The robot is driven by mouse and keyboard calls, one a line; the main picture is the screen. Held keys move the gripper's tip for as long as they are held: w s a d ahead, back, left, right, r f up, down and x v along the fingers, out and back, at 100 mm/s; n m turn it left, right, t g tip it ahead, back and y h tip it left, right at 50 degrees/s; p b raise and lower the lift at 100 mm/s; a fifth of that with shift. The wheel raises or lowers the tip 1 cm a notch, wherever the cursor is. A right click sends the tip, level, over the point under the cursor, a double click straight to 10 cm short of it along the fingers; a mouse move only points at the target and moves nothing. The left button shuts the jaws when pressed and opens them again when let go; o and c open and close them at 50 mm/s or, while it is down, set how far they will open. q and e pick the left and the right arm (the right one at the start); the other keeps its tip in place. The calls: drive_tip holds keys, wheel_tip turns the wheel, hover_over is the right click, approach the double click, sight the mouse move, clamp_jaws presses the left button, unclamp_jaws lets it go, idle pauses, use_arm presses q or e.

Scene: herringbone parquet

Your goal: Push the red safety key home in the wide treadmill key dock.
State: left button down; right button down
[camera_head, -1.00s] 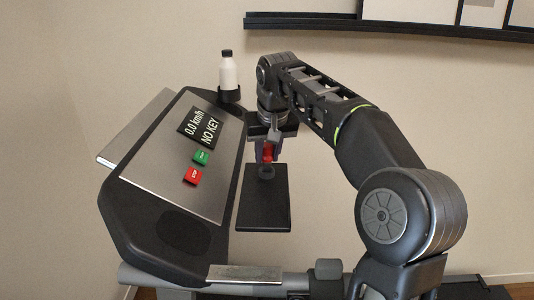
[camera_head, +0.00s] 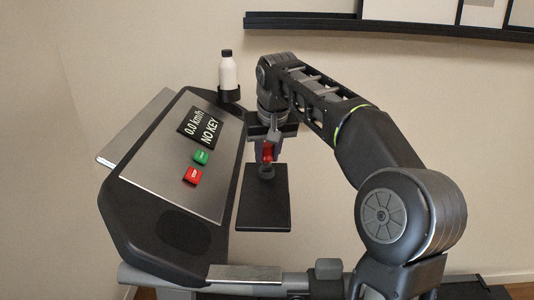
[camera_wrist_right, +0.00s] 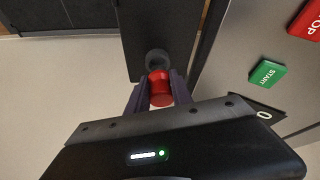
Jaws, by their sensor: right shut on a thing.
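The red safety key (camera_head: 268,153) is between the fingers of my right gripper (camera_head: 267,152), which is shut on it. In the right wrist view the red key (camera_wrist_right: 159,88) sits between the two dark fingers (camera_wrist_right: 158,93). Just beyond the key is a round dark dock (camera_wrist_right: 157,59) on a black shelf (camera_wrist_right: 133,25); the dock (camera_head: 266,170) also shows in the head view. I cannot tell whether the key touches the dock or is inside it. The console display (camera_head: 202,127) reads "0.0 km/h" and "NO KEY". My left gripper is not in view.
The console has a green start button (camera_head: 201,157) and a red stop button (camera_head: 192,176) left of the shelf (camera_head: 263,205). A white bottle (camera_head: 227,72) stands in a holder behind. A handrail (camera_head: 245,272) runs along the front. Open space lies right of the shelf.

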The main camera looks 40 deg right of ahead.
sight(268, 151)
drive_tip(key=shift+f+b, duration=0.7)
drive_tip(key=shift+f, duration=0.15)
drive_tip(key=c, duration=1.1)
unclamp_jaws()
drive_tip(key=shift+o, duration=0.2)
drive_tip(key=shift+r, duration=0.1)
drive_tip(key=v, duration=0.5)
drive_tip(key=shift+r, duration=0.15)
drive_tip(key=shift+s+a+r+p, duration=0.2)
drive_tip(key=shift+r+p, duration=0.3)
drive_tip(key=shift+r, duration=0.1)
drive_tip(key=shift+s+r+p, duration=0.3)
